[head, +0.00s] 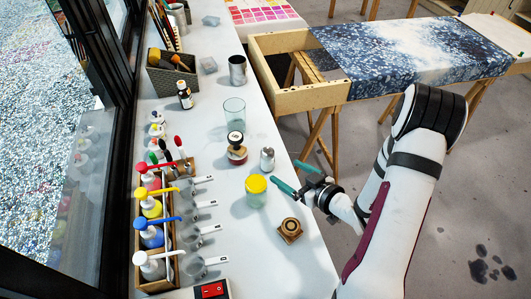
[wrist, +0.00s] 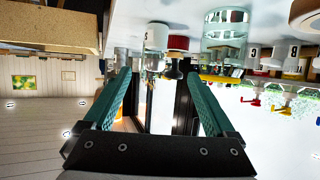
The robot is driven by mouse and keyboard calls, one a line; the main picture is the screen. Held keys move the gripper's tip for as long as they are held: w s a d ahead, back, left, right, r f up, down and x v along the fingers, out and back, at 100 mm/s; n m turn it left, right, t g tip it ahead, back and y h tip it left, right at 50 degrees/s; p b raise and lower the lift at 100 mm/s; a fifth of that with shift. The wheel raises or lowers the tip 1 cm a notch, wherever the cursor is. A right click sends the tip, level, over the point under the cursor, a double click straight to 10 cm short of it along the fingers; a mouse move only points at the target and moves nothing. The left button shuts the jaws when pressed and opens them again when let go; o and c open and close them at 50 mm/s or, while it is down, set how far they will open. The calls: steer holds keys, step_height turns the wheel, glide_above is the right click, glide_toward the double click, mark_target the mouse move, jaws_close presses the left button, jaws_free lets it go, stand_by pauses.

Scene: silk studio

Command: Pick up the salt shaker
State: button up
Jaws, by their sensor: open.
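The salt shaker, a small clear shaker with a greyish metal top (head: 267,159), stands upright near the right edge of the white table. It also shows in the upside-down wrist view (wrist: 155,42), beyond the fingertips and a little left of centre between them. My gripper (head: 287,172) is at the table's right edge, just right of the shaker, with its teal fingers spread and pointing left. In the wrist view the fingers (wrist: 165,80) are wide apart with nothing held between them. The shaker is apart from both fingers.
A wooden block (head: 290,229), a glass beaker (head: 234,111) and a bottle rack (head: 169,256) stand around. The wooden frame (head: 300,98) lies beyond.

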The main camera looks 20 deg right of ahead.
mark_target(272, 161)
steer(key=x, duration=1.2)
steer(key=shift+d+f, duration=0.35)
steer(key=shift+f, duration=0.1)
jaws_close()
